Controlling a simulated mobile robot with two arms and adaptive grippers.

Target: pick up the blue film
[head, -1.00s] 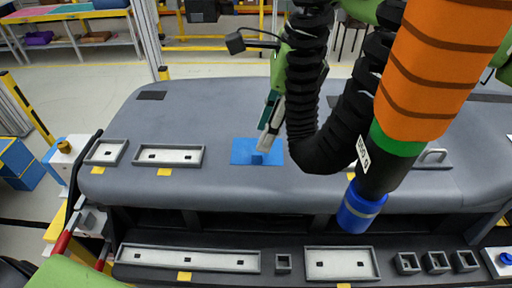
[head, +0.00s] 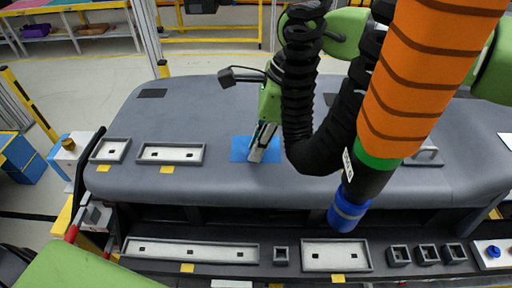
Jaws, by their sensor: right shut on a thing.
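The blue film (head: 240,148) is a flat blue rectangle on the grey dashboard top, left of the middle in the head view. My right gripper (head: 261,150) reaches down onto it from behind, with its fingers shut on the film. The fingers hide the middle of the film. The film still looks flat on the dashboard; I cannot tell whether any of it is lifted. My left gripper is not in view; only a green part of my left arm shows at the bottom left.
The grey dashboard (head: 206,185) fills the middle. Shallow trays (head: 171,153) sit on its left side. A long tray (head: 190,251), a wider tray (head: 336,256) and several small square holders stand along the dark front shelf.

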